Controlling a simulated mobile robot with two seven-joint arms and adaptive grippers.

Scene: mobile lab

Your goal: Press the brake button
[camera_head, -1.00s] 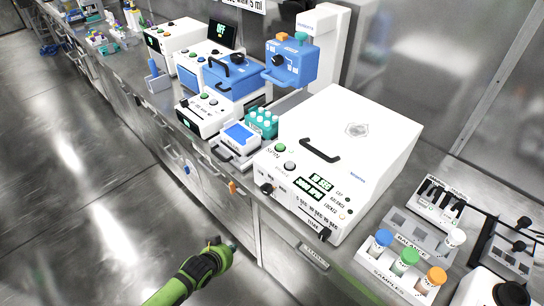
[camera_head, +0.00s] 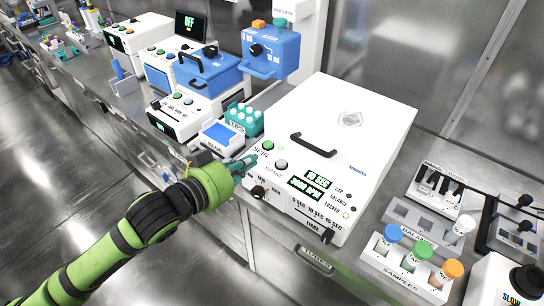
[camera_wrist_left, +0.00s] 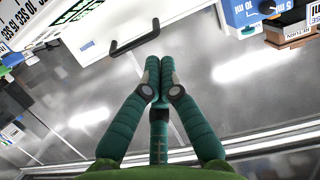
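The white centrifuge (camera_head: 350,125) stands on the bench with a sloped control front. Its green button (camera_head: 267,146) is labelled SPIN. A grey-white button (camera_head: 281,165) sits just below and right of it. The small label by this button is too blurred to read; it appears to be the brake button. My left gripper (camera_head: 250,162) is just left of these buttons, apart from the grey-white one. In the left wrist view its teal fingers (camera_wrist_left: 160,78) are pressed together with nothing between them. My right gripper does not show.
A black handle (camera_head: 314,145) lies on the centrifuge lid, and a black knob (camera_head: 259,192) is below the buttons. A teal tube rack (camera_head: 243,119) and a small blue-topped device (camera_head: 221,133) stand close left. A samples rack (camera_head: 385,252) is at the right.

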